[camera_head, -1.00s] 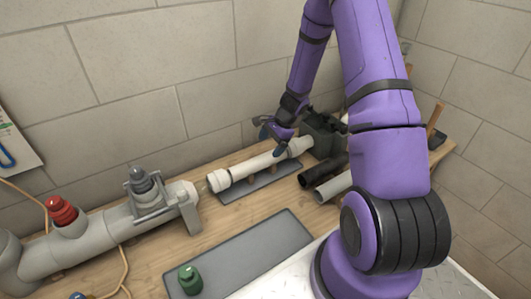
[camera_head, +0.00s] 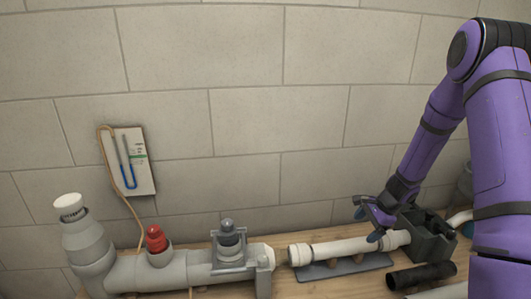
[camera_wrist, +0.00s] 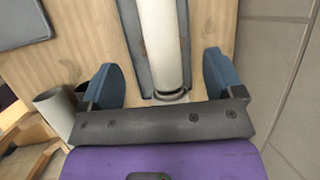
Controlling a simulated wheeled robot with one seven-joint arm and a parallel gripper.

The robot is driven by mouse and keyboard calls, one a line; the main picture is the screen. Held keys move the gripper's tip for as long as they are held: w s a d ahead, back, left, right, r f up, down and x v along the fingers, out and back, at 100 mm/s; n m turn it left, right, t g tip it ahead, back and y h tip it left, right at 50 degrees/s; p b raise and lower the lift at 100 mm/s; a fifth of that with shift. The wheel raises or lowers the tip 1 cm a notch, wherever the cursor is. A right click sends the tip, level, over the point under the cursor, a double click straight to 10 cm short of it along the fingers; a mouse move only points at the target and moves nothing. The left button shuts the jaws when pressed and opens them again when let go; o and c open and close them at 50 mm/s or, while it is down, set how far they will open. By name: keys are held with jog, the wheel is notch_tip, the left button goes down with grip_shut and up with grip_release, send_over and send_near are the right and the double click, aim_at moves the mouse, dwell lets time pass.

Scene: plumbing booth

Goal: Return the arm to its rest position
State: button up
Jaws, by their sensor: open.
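My purple arm comes in from the right in the head view. My gripper (camera_head: 367,222) is at the right end of a white pipe (camera_head: 345,247), which lies on a dark grey rest (camera_head: 345,267) on the bench. In the wrist view my gripper (camera_wrist: 160,85) is open, its two blue fingers well apart. The white pipe (camera_wrist: 162,40) runs between them and away, with gaps on both sides, so nothing is gripped. Part of the pipe's near end is hidden by the gripper's dark crossbar.
A grey pipe assembly (camera_head: 185,268) with a red cap (camera_head: 156,238) stands on the left. A gauge card (camera_head: 130,162) hangs on the wall. A dark box (camera_head: 432,240) and a black pipe (camera_head: 421,275) are close right of my gripper. The wall is close behind the bench.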

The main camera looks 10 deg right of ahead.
jog(key=s+a+r+n, duration=0.2)
jog(key=a+r+n, duration=0.1)
jog(key=r, duration=0.5)
jog(key=s+a+r+n+h, duration=0.1)
jog(key=s+a+r+n, duration=0.25)
jog(key=r, duration=0.55)
jog(key=s+a+r+n, duration=0.2)
jog(key=a+r+n, duration=0.1)
jog(key=r, duration=0.5)
jog(key=s+a+r+n+t+h, duration=0.1)
jog(key=s+r+n, duration=0.3)
jog(key=s, duration=0.7)
jog(key=s+a+r+n+t+h, duration=0.2)
jog(key=s+a+r+n, duration=0.1)
jog(key=s+r, duration=0.6)
jog(key=shift+s+n, duration=0.55)
jog(key=shift+s, duration=0.45)
